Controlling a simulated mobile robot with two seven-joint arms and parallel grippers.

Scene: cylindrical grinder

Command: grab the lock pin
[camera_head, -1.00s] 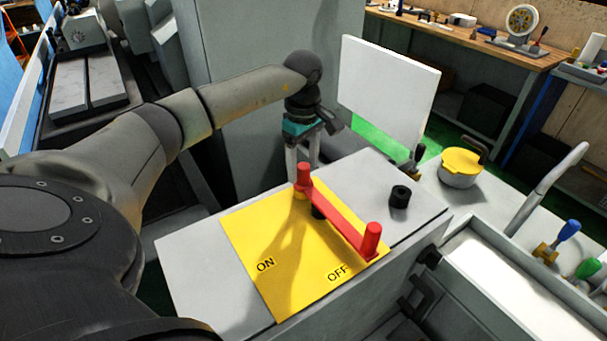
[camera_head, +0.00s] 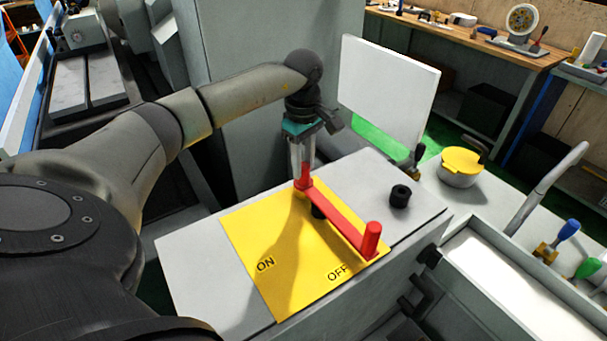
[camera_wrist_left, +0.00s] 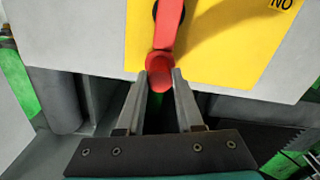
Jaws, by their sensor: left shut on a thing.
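A red lever (camera_head: 335,218) lies across the yellow ON/OFF plate (camera_head: 240,225). A red upright pin (camera_head: 304,182) stands at its far left end, and a thicker red peg (camera_head: 371,241) stands at its near right end. I take the far pin to be the lock pin. My left gripper (camera_head: 303,172) points down over it and is shut on it. In the left wrist view the red pin (camera_wrist_left: 160,79) sits between the two fingertips (camera_wrist_left: 161,82). The fingers partly hide the pin's top in the head view. My right gripper is not in view.
The plate lies on a grey box top (camera_head: 190,255). A black knob (camera_head: 400,196) stands right of the lever. A white panel (camera_head: 388,90) rises behind the box. A yellow-lidded pot (camera_head: 461,167) and tools with blue and green handles are to the right.

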